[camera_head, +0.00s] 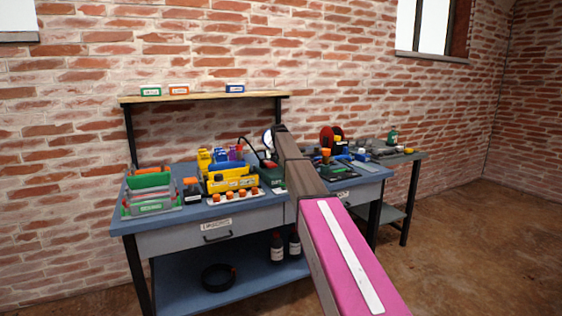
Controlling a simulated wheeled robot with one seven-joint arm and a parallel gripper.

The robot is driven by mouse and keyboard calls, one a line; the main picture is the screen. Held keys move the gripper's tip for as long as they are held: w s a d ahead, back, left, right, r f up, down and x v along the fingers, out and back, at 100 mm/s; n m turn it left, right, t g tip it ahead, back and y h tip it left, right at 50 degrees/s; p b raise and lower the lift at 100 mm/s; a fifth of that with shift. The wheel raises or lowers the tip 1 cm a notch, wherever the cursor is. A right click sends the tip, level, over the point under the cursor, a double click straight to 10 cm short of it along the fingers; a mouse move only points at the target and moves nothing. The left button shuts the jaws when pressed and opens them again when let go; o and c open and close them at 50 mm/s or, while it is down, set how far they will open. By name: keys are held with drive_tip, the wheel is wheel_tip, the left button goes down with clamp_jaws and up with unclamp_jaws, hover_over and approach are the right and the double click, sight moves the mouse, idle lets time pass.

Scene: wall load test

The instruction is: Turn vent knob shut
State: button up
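I cannot pick out a vent knob in this view; it may be hidden or too small to tell. My arm reaches up from the bottom, with a pink section and a dark far section that ends above the middle of the blue workbench (190,216). My gripper's fingers do not show, so its state and its contact with anything are hidden. A red round thing (326,137) stands on the bench just right of my arm; I cannot tell what it is.
A yellow bin (231,183), a green-and-grey rack (150,207) and several orange-capped containers crowd the bench top. A shelf (205,97) holds small labelled boxes. Dark bottles (277,248) and a black coil (218,278) lie below. A second table (412,156) stands right; floor is clear beyond.

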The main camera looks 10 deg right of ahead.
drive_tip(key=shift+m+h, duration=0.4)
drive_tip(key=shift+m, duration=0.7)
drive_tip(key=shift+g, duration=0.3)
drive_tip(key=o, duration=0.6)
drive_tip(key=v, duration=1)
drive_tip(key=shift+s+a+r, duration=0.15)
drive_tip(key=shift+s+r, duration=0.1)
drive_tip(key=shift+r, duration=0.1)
